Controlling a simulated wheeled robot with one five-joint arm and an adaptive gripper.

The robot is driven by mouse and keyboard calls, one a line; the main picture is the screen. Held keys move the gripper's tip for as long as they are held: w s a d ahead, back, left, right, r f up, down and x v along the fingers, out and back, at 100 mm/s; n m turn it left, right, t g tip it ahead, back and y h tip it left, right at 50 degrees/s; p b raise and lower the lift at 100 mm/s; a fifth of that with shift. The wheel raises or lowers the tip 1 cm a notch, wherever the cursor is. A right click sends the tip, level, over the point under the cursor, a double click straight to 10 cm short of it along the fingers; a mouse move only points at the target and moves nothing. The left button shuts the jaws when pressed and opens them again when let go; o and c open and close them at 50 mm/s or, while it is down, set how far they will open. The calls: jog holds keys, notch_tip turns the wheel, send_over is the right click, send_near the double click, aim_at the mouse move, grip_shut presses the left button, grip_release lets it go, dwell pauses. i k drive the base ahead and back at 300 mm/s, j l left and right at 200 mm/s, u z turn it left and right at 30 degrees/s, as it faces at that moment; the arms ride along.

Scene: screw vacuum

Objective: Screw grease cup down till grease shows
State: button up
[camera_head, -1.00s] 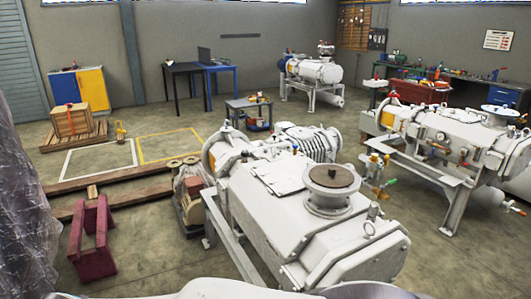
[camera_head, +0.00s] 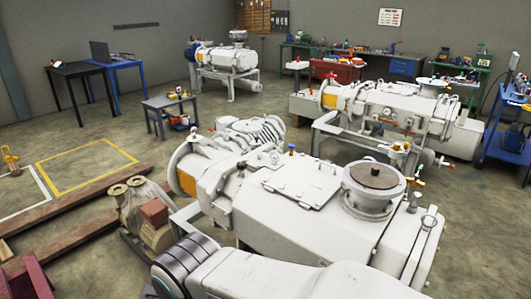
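The large white screw vacuum machine (camera_head: 285,210) fills the middle of the head camera view, with a round flange with a brown lid (camera_head: 375,180) on top. Small fittings (camera_head: 414,202) stand near its right end, and an orange-and-blue fitting (camera_head: 291,150) shows behind its top plate. I cannot tell which fitting is the grease cup, and no grease can be made out. My white arm with a dark ribbed joint crosses the bottom edge, in front of the machine's lower side. My gripper is not in view.
A second white machine (camera_head: 385,112) stands behind to the right, and a third (camera_head: 225,60) at the back. A small grey table (camera_head: 170,103) stands behind the near machine. A covered pump (camera_head: 148,215) and wooden beams (camera_head: 70,210) lie left. A blue trolley (camera_head: 508,145) is far right.

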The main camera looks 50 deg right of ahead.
aim_at(241, 165)
jog(key=i+l, duration=0.15)
jog(key=i, duration=0.3)
jog(key=i+l, duration=0.15)
jog(key=i, duration=0.35)
jog(key=i+l, duration=0.2)
jog(key=i, duration=0.25)
jog(key=i+l+u, duration=0.35)
jog(key=l, duration=0.25)
jog(key=i, duration=0.05)
